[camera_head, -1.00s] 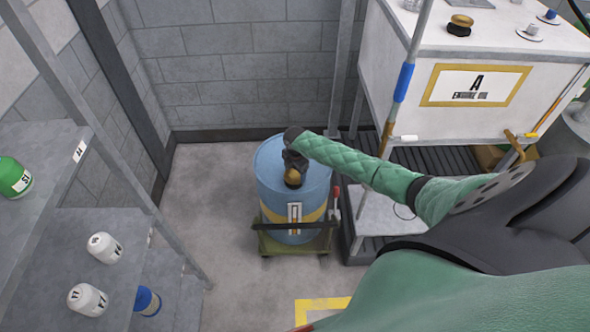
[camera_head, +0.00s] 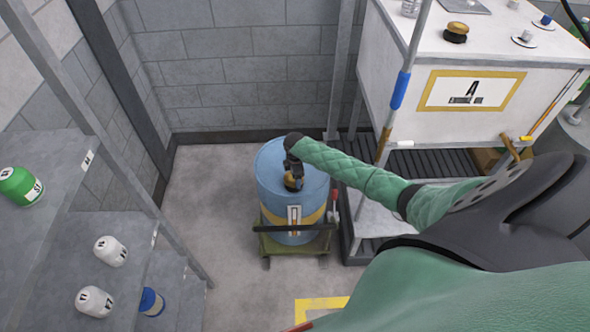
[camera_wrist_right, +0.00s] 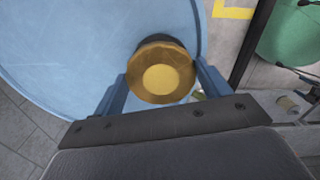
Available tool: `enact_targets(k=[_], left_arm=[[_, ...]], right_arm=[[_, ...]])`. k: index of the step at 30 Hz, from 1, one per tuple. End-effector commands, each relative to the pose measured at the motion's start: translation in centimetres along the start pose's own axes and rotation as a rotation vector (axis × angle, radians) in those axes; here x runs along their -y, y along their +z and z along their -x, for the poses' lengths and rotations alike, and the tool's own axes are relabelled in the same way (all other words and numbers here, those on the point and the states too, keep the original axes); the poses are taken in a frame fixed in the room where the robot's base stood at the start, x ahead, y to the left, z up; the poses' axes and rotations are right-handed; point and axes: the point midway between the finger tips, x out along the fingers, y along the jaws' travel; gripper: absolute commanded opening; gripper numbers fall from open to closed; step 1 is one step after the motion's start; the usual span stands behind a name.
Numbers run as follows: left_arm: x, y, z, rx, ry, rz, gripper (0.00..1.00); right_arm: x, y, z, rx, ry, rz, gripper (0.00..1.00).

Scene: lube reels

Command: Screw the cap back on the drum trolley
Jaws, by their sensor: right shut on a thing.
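The drum trolley is a blue drum (camera_head: 268,185) with a yellow band, standing on an olive wheeled base (camera_head: 290,243) in the back corner. My right arm reaches in from the right, and my right gripper (camera_head: 293,172) hangs over the front part of the drum's top. It is shut on the black and gold cap (camera_head: 292,183). In the right wrist view, the round gold face of the cap (camera_wrist_right: 160,78) sits between the two blue fingers, near the drum's rim. I cannot tell whether the cap touches the drum. My left gripper is out of view.
A white tank (camera_head: 450,60) marked A stands right of the drum, with a black and gold cap (camera_head: 456,32) on top. Grey shelves (camera_head: 50,240) with bottles are at the left. A grey post (camera_head: 407,60) rises beside the tank. The floor left of the drum is clear.

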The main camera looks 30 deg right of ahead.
Motion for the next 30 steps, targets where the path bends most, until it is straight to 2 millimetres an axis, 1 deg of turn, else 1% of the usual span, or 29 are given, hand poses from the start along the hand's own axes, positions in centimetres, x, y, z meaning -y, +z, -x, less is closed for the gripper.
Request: enact_targets(k=[10, 22, 25, 30], left_arm=[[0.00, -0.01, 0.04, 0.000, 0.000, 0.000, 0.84], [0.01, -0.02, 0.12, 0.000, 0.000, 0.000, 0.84], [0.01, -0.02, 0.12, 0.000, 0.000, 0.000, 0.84], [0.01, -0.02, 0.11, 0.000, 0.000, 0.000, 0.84]], right_arm=[[-0.05, -0.06, 0.06, -0.001, 0.001, -0.023, 0.51], [0.18, -0.14, 0.00, -0.002, 0.000, -0.404, 0.51], [0.17, -0.11, 0.02, -0.001, 0.001, -0.447, 0.51], [0.17, -0.10, 0.02, -0.001, 0.001, -0.456, 0.51]])
